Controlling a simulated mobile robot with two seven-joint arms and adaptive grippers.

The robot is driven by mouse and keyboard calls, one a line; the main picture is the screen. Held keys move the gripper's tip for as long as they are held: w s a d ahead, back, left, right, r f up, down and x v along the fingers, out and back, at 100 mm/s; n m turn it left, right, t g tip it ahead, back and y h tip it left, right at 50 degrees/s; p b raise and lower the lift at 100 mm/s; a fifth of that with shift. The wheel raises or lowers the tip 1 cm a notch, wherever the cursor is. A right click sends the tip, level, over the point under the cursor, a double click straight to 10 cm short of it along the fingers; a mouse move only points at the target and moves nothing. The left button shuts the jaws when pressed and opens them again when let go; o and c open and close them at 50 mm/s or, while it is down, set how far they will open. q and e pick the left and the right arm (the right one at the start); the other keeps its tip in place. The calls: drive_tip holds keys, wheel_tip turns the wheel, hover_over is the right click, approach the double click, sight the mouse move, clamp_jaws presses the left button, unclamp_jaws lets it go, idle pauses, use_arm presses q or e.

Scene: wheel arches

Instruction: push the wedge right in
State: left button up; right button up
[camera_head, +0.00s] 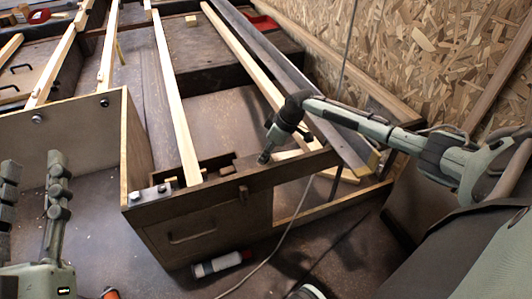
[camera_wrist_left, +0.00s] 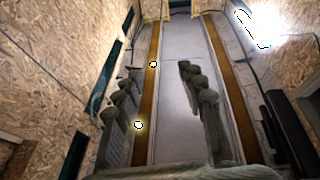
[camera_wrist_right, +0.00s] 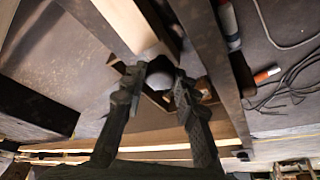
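A small reddish-brown wooden wedge (camera_head: 243,193) stands out of the front face of the dark wooden crossbeam (camera_head: 290,173) in the head view. How deep it sits cannot be told. My right gripper (camera_head: 265,157) is just behind and above this beam, to the right of the wedge, pointing down. In the right wrist view its fingers (camera_wrist_right: 160,72) lean towards each other with a gap between the tips; I see nothing clearly gripped. My left gripper (camera_head: 32,190) is at the far left, open and empty, away from the beam; its spread fingers also show in the left wrist view (camera_wrist_left: 160,75).
Pale wooden battens (camera_head: 174,100) run back from the frame. A metal plate with bolts (camera_head: 150,194) sits on its left corner. A chipboard wall (camera_head: 420,50) stands at the right.

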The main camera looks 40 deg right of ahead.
sight(288, 153)
clamp_jaws()
drive_tip(key=d, duration=0.2)
drive_tip(key=s+d+p, duration=0.1)
drive_tip(key=d, duration=0.1)
drive_tip(key=shift+s+d, duration=0.1)
drive_tip(key=shift+d, duration=0.3)
drive_tip(key=d, duration=0.2)
drive_tip(key=s+d, duration=0.1)
drive_tip(key=d, duration=0.1)
drive_tip(key=shift+s+d, duration=0.1)
drive_tip(key=shift+d, duration=0.2)
use_arm(q)
drive_tip(key=shift+g+y, duration=0.6)
drive_tip(key=shift+g, duration=0.3)
drive_tip(key=f, duration=0.1)
drive_tip(key=w+f, duration=0.1)
drive_tip(key=a+f, duration=0.1)
drive_tip(key=f, duration=0.1)
drive_tip(key=shift+w, duration=0.2)
use_arm(e)
drive_tip(key=o, duration=0.7)
unclamp_jaws()
use_arm(q)
drive_tip(key=shift+d+r, duration=0.1)
use_arm(e)
drive_tip(key=shift+a, duration=0.1)
